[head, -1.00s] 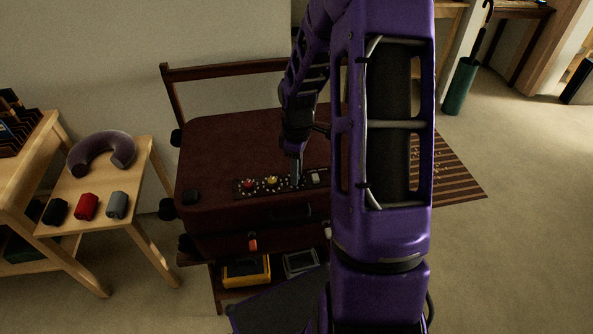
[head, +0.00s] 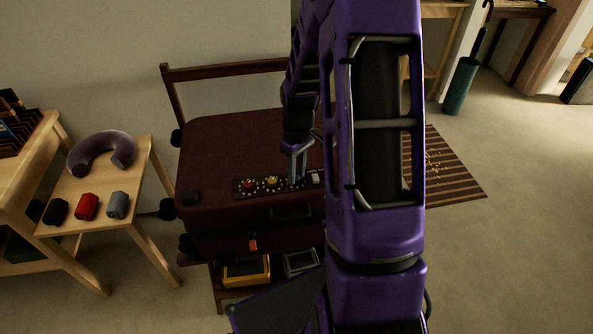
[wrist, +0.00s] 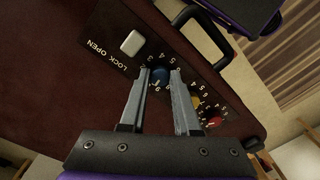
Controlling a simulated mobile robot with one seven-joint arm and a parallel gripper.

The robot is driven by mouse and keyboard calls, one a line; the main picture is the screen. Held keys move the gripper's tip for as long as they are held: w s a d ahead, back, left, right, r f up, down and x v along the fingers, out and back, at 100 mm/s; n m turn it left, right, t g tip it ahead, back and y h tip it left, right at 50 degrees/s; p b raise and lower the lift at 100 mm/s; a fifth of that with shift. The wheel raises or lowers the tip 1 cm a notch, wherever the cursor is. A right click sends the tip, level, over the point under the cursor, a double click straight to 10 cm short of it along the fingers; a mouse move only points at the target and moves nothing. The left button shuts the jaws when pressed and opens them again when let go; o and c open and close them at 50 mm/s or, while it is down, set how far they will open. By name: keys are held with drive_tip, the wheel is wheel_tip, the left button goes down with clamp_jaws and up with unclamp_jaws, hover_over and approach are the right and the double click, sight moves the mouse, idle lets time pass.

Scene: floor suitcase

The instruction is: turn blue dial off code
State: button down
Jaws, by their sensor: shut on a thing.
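The dark red suitcase (head: 235,140) lies flat on a dark wooden rack. Its black lock panel (head: 236,190) holds a red dial (head: 249,184), a yellow dial (head: 271,182) and a pale button (head: 315,178). My gripper (head: 296,181) points down at the panel, between the yellow dial and the button, and hides the blue dial in the head view. In the wrist view the blue dial (wrist: 159,79) sits between my two grey fingertips, which are shut on it. Printed digits ring it. The pale button (wrist: 132,43) is beside the words LOCK OPEN.
A small table (head: 75,182) at left holds a neck pillow (head: 103,151) and black, red and grey rolls. A yellow case (head: 246,271) lies on the rack's lower shelf. My arm hides the suitcase's right side. Carpet is open at right.

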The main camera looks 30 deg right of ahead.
sight(298, 177)
drive_tip(key=m, duration=0.4)
drive_tip(key=shift+m, duration=0.3)
drive_tip(key=m, duration=0.4)
drive_tip(key=shift+a, duration=0.1)
drive_tip(key=shift+m, duration=0.3)
drive_tip(key=c, duration=0.6)
unclamp_jaws()
drive_tip(key=shift+c, duration=0.2)
wheel_tip(298, 177, up, 18)
drive_tip(key=p, duration=0.3)
drive_tip(key=shift+s+d+f, duration=0.15)
drive_tip(key=shift+d+f, duration=0.1)
drive_tip(key=shift+d, duration=0.05)
